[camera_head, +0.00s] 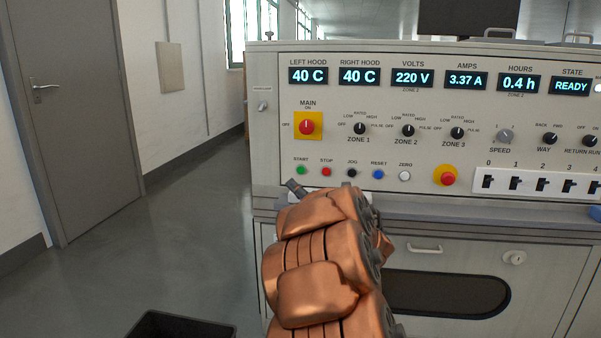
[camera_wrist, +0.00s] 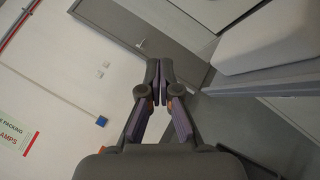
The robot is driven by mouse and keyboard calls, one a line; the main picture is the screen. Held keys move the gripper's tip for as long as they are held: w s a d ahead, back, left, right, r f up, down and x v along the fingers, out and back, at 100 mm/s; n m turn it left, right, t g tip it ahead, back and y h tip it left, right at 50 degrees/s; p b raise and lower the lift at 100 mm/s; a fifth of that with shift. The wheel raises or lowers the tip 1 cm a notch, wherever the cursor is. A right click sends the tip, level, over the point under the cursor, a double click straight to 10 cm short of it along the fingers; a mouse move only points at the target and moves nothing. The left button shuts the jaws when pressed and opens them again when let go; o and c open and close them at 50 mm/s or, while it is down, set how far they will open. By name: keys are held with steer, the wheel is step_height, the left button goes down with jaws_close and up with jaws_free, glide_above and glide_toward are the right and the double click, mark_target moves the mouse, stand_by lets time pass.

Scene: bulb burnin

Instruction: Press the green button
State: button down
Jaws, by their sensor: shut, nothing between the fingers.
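The green button (camera_head: 301,170) is small and round, under the label START at the left end of a row of buttons on the pale grey control panel (camera_head: 275,135). In the head view my copper-coloured arm rises in front of the console, and my gripper (camera_head: 293,186) shows as a dark tip just below the green button. I cannot tell how far it is from the panel. In the wrist view my gripper (camera_wrist: 159,62) is shut with nothing between its fingers, and the green button is not in that view.
Beside the green button are a red button (camera_head: 326,172), a black one (camera_head: 352,172), a blue one (camera_head: 378,174) and a white one (camera_head: 405,175). A red main switch (camera_head: 307,126) sits above. A blue-grey ledge (camera_head: 430,213) runs below. Open floor lies left; a black bin (camera_head: 180,326) stands there.

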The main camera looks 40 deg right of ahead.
mark_target(301, 170)
steer(key=w+d, duration=0.1)
steer(key=d, duration=0.1)
steer(key=w+d+p, duration=0.1)
steer(key=w+d, duration=0.1)
steer(key=w+d+p, duration=0.1)
steer(key=d, duration=0.1)
steer(key=shift+w+d, duration=0.5)
steer(key=shift+d, duration=0.1)
steer(key=shift+w+d+f, duration=0.1)
steer(key=shift+d, duration=0.05)
stand_by(1.2)
steer(key=shift+w+d, duration=0.15)
steer(key=shift+d, duration=0.05)
steer(key=shift+w+d, duration=0.2)
steer(key=shift+d, duration=0.1)
stand_by(0.9)
steer(key=shift+a, duration=0.1)
steer(key=shift+s+a+b, duration=0.5)
steer(key=shift+a+b, duration=0.05)
steer(key=shift+b, duration=0.15)
steer(key=shift+a, duration=0.1)
